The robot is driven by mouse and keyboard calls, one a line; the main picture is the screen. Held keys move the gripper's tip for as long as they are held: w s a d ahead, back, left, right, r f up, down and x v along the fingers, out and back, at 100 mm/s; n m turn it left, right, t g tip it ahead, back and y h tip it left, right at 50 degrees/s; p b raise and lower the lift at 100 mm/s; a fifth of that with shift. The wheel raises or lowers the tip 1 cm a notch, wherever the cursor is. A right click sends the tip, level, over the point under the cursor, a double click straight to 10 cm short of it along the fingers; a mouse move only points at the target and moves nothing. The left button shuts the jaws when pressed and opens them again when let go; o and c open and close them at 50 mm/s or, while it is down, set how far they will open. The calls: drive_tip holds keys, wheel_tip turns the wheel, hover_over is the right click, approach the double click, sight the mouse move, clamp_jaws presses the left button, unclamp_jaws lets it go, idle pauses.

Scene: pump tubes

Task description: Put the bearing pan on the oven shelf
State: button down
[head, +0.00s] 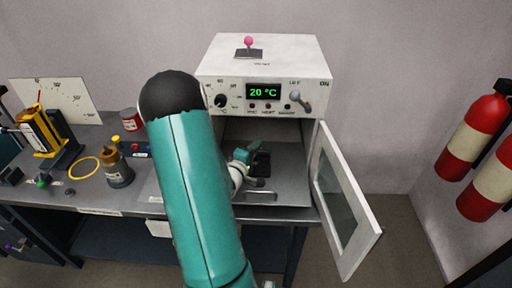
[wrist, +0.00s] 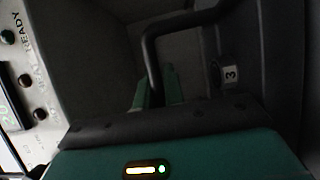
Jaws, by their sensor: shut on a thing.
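The oven (head: 265,65) stands on the bench with its chamber open to the front. Its grey shelf (head: 290,187) shows at the bottom of the chamber, with a bar handle at its front edge. My gripper (head: 254,157) is inside the opening, above the shelf. In the wrist view, its teal fingertips (wrist: 157,88) are shut on the black bent handle of the bearing pan (wrist: 153,58). A dark surface with a "3" label is right of the handle. The pan is mostly hidden in the head view, so I cannot tell whether it touches the shelf.
The oven door (head: 345,205) hangs open to the right. The oven display reads 20 °C. Red cylinders (head: 474,137) are on the right wall.

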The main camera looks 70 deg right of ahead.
drive_tip(key=c, duration=1.5)
unclamp_jaws()
drive_tip(key=shift+d+f, duration=0.1)
drive_tip(key=shift+f, duration=0.05)
drive_tip(key=shift+r, duration=0.25)
drive_tip(key=v, duration=1.2)
